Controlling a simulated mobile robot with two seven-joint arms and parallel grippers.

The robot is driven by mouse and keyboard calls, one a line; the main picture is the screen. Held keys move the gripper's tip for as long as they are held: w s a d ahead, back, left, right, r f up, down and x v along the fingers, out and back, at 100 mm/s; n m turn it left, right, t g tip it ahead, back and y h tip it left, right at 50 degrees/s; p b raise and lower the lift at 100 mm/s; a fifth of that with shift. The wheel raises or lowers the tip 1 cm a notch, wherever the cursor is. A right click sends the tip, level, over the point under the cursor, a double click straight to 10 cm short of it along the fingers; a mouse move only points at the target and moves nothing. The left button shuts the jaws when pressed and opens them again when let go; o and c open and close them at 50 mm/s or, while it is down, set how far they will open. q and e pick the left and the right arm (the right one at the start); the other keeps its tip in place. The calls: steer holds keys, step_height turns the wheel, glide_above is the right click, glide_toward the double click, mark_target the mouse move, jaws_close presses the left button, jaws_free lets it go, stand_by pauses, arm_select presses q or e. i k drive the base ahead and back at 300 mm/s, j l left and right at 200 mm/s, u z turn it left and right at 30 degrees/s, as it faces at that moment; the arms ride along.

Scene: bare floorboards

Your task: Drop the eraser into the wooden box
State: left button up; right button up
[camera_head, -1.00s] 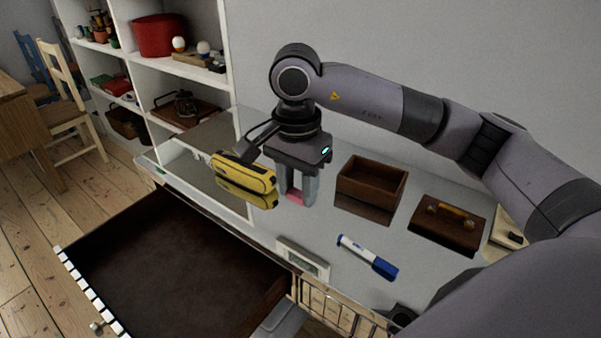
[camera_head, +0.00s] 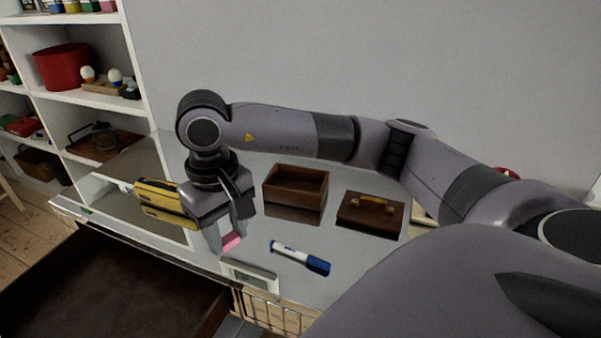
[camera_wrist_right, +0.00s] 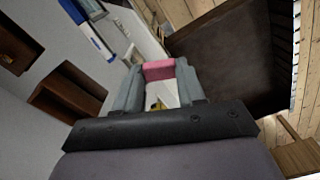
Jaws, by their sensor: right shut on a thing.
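The eraser is a pink block with a pale part. It shows low between the fingers of my right gripper (camera_head: 230,240) in the head view. In the right wrist view the pink end of the eraser (camera_wrist_right: 158,70) lies between the fingertips of my right gripper (camera_wrist_right: 158,84), which is shut on it. The wooden box (camera_head: 296,187) is a small open brown box on the glossy tabletop, to the right of and behind the gripper, apart from it. It also shows at the left in the right wrist view (camera_wrist_right: 62,98). The left gripper is out of view.
A yellow case (camera_head: 165,202) lies just left of the right gripper. A blue and white marker (camera_head: 301,258) lies in front of the box, and a brown wooden case with a handle (camera_head: 370,213) lies right of it. An open dark drawer (camera_head: 120,285) juts out at front left.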

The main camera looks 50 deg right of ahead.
mark_target(297, 186)
steer(key=k+z, duration=0.35)
steer(key=z, duration=0.9)
